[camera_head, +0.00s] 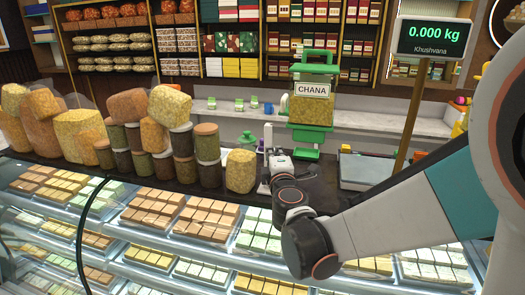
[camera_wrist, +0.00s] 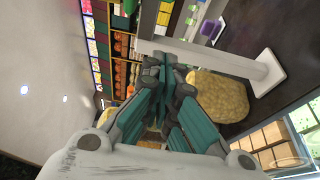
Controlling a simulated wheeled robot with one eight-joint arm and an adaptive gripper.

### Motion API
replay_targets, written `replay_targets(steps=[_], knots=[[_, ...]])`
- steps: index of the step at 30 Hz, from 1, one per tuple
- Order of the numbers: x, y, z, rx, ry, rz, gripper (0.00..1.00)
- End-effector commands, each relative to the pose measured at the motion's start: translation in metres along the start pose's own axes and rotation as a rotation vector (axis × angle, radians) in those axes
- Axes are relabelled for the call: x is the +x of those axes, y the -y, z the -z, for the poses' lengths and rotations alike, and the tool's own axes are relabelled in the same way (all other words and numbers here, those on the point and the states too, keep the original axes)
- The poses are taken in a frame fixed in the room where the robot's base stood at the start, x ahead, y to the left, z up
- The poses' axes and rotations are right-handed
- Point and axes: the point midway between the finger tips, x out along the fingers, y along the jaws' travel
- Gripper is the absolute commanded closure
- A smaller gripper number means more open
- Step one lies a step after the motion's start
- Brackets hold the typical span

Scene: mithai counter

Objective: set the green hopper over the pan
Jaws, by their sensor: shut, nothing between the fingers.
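The green hopper (camera_head: 312,108) stands upright on the counter behind my gripper. It has a green lid and handle, a clear body of yellow grain, a "CHANA" label and a green lower part. The pan, a flat pale scale plate (camera_head: 366,169), lies to its right, partly hidden by my arm. No hopper is over it. My gripper (camera_head: 277,158) is low over the counter, in front and to the left of the hopper's lower part. In the wrist view, its teal fingers (camera_wrist: 168,72) meet at the tips, with nothing held. I cannot make out the hopper there.
Several jars and yellow bags crowd the counter at left; a round yellow bag (camera_head: 241,171) is nearest my gripper. A pale post with a flat base (camera_wrist: 262,72) is near my fingers. The display (camera_head: 432,39) reads 0.000 kg. A glass sweets case (camera_head: 150,215) fills the front.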

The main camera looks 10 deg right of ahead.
Motion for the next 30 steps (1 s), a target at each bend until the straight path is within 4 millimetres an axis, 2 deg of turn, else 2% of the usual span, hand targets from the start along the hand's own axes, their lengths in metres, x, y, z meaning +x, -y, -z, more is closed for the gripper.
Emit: replay_targets(steps=[3, 11, 15, 19, 30], knots=[[0.025, -0.001, -0.001, 0.000, 0.002, 0.000, 1.00], [0.075, -0.001, -0.001, 0.000, 0.002, 0.000, 1.00], [0.067, -0.001, -0.022, 0.000, 0.004, 0.000, 1.00], [0.063, -0.001, -0.033, 0.000, 0.002, 0.000, 1.00], [0.060, 0.000, -0.038, 0.001, 0.001, 0.000, 1.00]])
